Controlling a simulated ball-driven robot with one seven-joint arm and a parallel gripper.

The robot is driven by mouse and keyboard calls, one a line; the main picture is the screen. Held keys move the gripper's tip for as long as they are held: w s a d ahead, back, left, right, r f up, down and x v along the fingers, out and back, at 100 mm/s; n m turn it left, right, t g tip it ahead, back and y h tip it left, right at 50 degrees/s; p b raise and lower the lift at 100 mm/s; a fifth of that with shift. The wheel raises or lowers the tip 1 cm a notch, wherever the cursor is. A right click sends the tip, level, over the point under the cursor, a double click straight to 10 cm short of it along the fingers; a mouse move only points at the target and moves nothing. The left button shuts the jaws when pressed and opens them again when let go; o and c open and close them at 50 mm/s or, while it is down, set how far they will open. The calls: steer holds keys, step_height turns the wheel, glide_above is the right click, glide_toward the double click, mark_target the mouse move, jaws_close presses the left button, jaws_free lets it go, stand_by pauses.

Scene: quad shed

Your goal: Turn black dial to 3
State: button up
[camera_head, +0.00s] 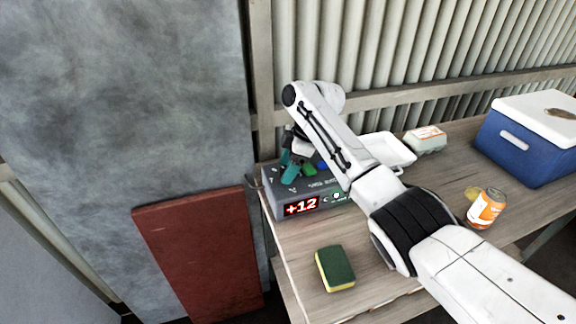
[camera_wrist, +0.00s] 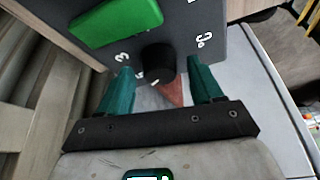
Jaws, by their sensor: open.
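A grey control box (camera_head: 335,190) stands on the table with a lit red display (camera_head: 301,206) reading "+12". In the wrist view the black dial (camera_wrist: 159,62) sits on the box face (camera_wrist: 235,60). A small white mark on the dial faces the gripper side. In the head view my gripper (camera_head: 291,163) is over the box's far left part and the dial cannot be made out.
A green button (camera_wrist: 116,20) is beside the dial. A green-yellow sponge (camera_head: 336,268) lies in front of the box. A white tray (camera_head: 398,150), an egg carton (camera_head: 426,139), an orange can (camera_head: 486,209) and a blue cooler (camera_head: 522,150) stand to the right. A wall rises behind.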

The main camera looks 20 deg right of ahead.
steer(key=shift+c, duration=0.2)
steer(key=c, duration=1)
steer(key=shift+o, duration=0.2)
steer(key=shift+p, duration=0.35)
steer(key=shift+a+r+m+t+p, duration=0.1)
steer(key=shift+r+m+t+p, duration=0.15)
steer(key=shift+m+p, duration=0.85)
steer(key=m+t+p, duration=0.1)
steer(key=m+p, duration=0.2)
steer(key=shift+s+h+p, duration=0.15)
steer(key=shift+h+p, duration=0.15)
steer(key=shift+h, duration=0.1)
steer(key=m+t+h+p, duration=0.1)
steer(key=m+p, duration=0.1)
steer(key=m, duration=0.1)
steer(key=shift+a+f+m, duration=0.1)
steer(key=shift+m, duration=0.2)
steer(key=shift+f+m+t+h+p, duration=0.1)
steer(key=shift+m+t+h+p, duration=0.4)
steer(key=shift+m, duration=0.9)
